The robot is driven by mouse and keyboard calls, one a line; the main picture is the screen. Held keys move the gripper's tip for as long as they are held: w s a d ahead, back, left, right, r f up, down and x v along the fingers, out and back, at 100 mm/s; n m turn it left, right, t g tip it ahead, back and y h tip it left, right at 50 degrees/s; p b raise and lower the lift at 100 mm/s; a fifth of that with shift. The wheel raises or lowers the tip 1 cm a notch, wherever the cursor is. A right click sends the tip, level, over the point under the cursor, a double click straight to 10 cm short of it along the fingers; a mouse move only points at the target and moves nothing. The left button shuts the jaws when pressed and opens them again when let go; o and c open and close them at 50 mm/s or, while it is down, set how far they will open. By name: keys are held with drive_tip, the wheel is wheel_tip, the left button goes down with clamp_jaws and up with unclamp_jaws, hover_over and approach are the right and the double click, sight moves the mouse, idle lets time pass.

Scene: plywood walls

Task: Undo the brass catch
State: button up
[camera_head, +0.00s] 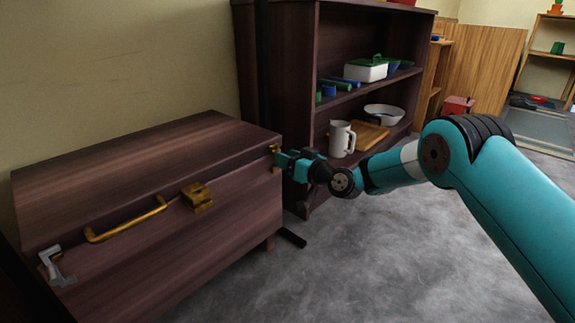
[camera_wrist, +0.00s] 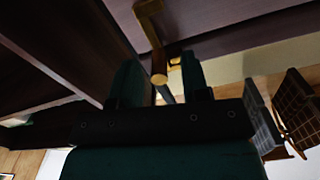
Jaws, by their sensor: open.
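The brass catch (camera_head: 276,152) is at the right end of the front of a dark wooden chest (camera_head: 110,170). My gripper (camera_head: 284,161) is at that catch, coming from the right. In the wrist view, a brass lever with a rounded end (camera_wrist: 158,77) reaches down between the two spread fingers of my gripper (camera_wrist: 159,66). The fingers stand on either side of it, and I cannot tell whether either one touches it. The chest lid is down. In the head view, my gripper partly hides the catch.
A silver catch (camera_head: 56,266), a brass handle (camera_head: 125,220) and a brass hasp (camera_head: 197,197) are also on the chest front. A dark shelf (camera_head: 300,110) with a white mug (camera_head: 342,138) stands close behind my gripper. The grey floor (camera_head: 370,250) in front is clear.

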drive_tip(key=shift+w+a, duration=0.2)
drive_tip(key=shift+a, duration=0.05)
clamp_jaws()
